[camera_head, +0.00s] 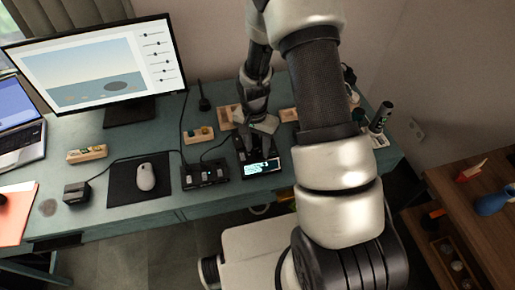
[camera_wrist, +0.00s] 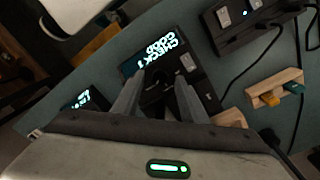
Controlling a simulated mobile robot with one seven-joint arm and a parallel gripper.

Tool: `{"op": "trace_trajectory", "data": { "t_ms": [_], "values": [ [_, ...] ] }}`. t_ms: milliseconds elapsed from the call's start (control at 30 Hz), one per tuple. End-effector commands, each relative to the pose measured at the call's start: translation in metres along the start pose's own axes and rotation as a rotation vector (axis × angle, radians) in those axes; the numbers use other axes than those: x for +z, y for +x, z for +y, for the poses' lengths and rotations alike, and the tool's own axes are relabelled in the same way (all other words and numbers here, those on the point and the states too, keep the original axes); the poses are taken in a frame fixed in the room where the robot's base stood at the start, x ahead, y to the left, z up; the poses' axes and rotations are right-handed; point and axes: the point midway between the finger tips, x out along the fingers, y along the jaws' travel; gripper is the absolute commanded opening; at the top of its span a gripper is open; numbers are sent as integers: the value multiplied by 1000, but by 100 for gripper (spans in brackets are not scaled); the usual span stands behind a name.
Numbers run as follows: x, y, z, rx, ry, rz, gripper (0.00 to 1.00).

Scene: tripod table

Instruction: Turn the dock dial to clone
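The dock (camera_head: 262,168) is a black box near the table's front edge with a lit screen. It also shows in the wrist view (camera_wrist: 200,78), where its glowing screen (camera_wrist: 150,52) carries rotated text; one line seems to read CHECK. My gripper (camera_head: 250,155) is over the dock, pointing down. In the wrist view its two fingers (camera_wrist: 160,80) stand apart, with a dark, round dial-like part (camera_wrist: 155,88) of the dock between them. I cannot tell whether the fingers touch it. The dial's markings are not readable.
A black switch box (camera_head: 205,174) with cables stands just left of the dock. Wooden holders (camera_head: 198,135) sit behind. A second lit screen (camera_wrist: 84,101) shows in the wrist view. A mouse (camera_head: 146,177) on a dark mat and a monitor (camera_head: 95,65) are further left.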

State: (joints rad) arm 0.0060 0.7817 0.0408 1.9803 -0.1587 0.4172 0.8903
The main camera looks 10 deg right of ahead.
Motion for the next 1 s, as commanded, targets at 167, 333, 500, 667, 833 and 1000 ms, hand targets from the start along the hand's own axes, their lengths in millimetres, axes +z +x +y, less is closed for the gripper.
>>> {"op": "trace_trajectory", "data": {
  "t_ms": [167, 333, 500, 667, 833, 1000],
  "values": [
    [0, 10, 0, 0, 0, 0, 39],
    [0, 11, 0, 0, 0, 0, 39],
    [0, 11, 0, 0, 0, 0, 26],
    [0, 11, 0, 0, 0, 0, 0],
    [0, 11, 0, 0, -6, 0, 0],
    [0, 11, 0, -1, -46, 3, 0]
  ]
}}
